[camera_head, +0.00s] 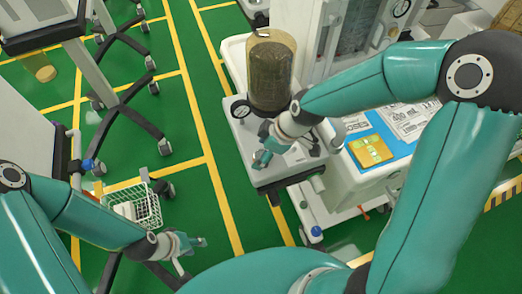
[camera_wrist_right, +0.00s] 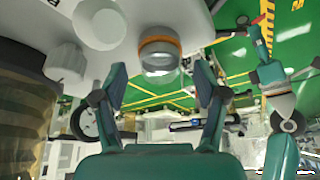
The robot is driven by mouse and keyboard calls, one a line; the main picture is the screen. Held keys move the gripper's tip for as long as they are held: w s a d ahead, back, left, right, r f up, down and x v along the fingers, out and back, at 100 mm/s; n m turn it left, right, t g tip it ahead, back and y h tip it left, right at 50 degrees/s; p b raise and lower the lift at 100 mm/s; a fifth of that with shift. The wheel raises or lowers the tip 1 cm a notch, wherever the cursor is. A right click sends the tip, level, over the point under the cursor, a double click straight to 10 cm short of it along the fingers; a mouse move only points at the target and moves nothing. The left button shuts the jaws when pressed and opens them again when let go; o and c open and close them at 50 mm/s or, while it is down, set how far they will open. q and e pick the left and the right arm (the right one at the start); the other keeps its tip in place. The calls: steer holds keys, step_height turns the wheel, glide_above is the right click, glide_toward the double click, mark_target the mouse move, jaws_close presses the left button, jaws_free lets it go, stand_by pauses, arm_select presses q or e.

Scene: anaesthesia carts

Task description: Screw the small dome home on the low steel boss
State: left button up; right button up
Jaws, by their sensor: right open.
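In the right wrist view, a short clear round piece with an orange ring (camera_wrist_right: 160,60), which looks like the small dome, is at the pale underside of the machine. It lies beyond and between my right fingertips, apart from them. I cannot tell how it sits on the steel boss, which I cannot make out. My right gripper (camera_wrist_right: 162,88) is open and empty; in the head view it (camera_head: 266,153) is over the machine's front shelf, just below the large dark-filled canister (camera_head: 270,75). My left gripper (camera_head: 191,255) is open and empty, low at the left, far from the machine.
A gauge (camera_head: 240,110) stands left of my right gripper. A yellow pad (camera_head: 371,150) lies on a blue mat at right, beside printed sheets (camera_head: 415,120). A white wire basket (camera_head: 132,205) is near my left arm. Green floor (camera_head: 180,130) is free between the carts.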

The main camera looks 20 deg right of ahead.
steer(key=shift+w+a+f, duration=0.1)
steer(key=shift+f, duration=0.35)
steer(key=c, duration=1.1)
steer(key=o, duration=1.1)
steer(key=shift+r, duration=0.1)
